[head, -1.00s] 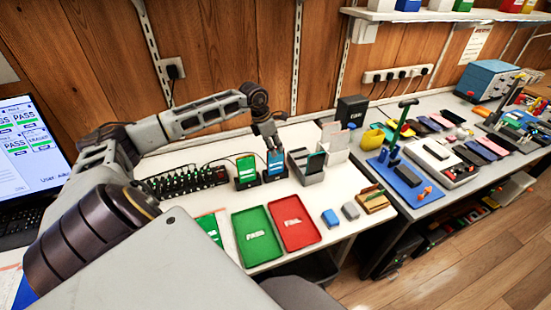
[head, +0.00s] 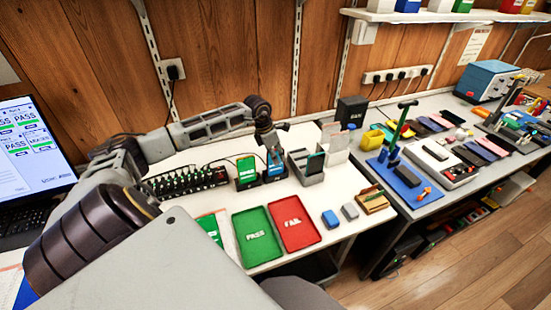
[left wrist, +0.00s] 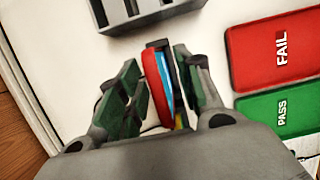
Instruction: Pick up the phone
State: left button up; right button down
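The phone (head: 274,163) has a blue screen and stands upright in a small dark dock on the white bench. In the left wrist view the phone (left wrist: 158,88) appears edge-on, with red and blue sides. My left gripper (head: 271,148) is directly above the dock, its fingers reaching down around the phone's upper part. In the left wrist view the open fingers (left wrist: 160,82) stand on either side of the phone. A gap shows on the left side; the right pad is very close, and I cannot tell if it touches. My right gripper is not in view.
A second phone with a green screen (head: 246,170) stands just left. A grey slotted holder (head: 306,168) is close on the right. The green PASS tray (head: 256,237) and red FAIL tray (head: 294,222) lie in front. A charging rack (head: 180,183) is at left.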

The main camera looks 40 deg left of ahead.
pick_arm(q)
jog(key=x, duration=0.3)
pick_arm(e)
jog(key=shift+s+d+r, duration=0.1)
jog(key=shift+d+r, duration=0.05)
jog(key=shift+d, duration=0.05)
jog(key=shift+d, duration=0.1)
